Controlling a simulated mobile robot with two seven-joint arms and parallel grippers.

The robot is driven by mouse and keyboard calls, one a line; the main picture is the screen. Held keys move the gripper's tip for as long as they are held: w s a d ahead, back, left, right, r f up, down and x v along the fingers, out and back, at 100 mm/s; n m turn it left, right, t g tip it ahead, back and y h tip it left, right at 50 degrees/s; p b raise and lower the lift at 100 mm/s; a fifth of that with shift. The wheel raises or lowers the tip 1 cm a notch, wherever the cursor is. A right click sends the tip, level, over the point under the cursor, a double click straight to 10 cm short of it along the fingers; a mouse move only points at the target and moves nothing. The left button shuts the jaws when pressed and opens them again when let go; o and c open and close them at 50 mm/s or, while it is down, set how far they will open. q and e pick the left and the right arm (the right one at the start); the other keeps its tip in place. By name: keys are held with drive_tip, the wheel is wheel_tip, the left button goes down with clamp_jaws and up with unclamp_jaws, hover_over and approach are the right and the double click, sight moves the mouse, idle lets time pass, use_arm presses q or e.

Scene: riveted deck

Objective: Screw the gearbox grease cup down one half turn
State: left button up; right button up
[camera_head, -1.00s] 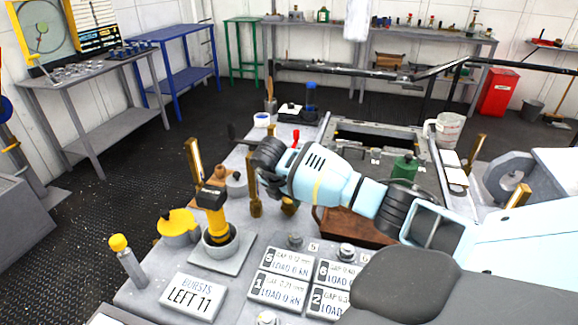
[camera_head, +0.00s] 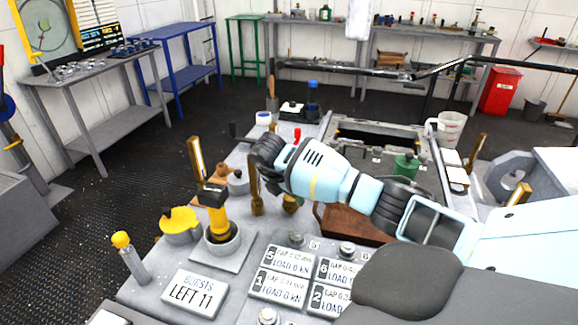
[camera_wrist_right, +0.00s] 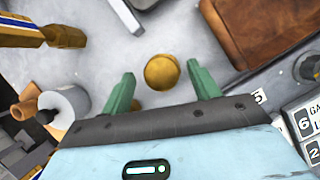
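A round brass cap (camera_wrist_right: 161,72), which looks like the grease cup, is seen from above in the right wrist view. My right gripper (camera_wrist_right: 160,82) is open, with one green finger on each side of the cap and a visible gap to both. I cannot tell the height of the fingertips over it. In the head view my right gripper (camera_head: 268,162) shows as a dark end above the bench, its fingers not clearly visible. A brass fitting (camera_head: 291,203) just below it is probably the same cup, partly covered by the arm. My left gripper is out of view.
A brass post (camera_head: 256,193) stands close by on the left. A brown case (camera_wrist_right: 255,30) lies at upper right in the wrist view. A yellow tool (camera_head: 217,218) stands in a grey cup, beside a yellow lid (camera_head: 180,222). Label plates (camera_head: 283,275) cover the front.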

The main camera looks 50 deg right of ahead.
drive_tip(key=shift+f, duration=0.1)
drive_tip(key=v, duration=0.8)
drive_tip(key=shift+w, duration=0.1)
idle(0.5)
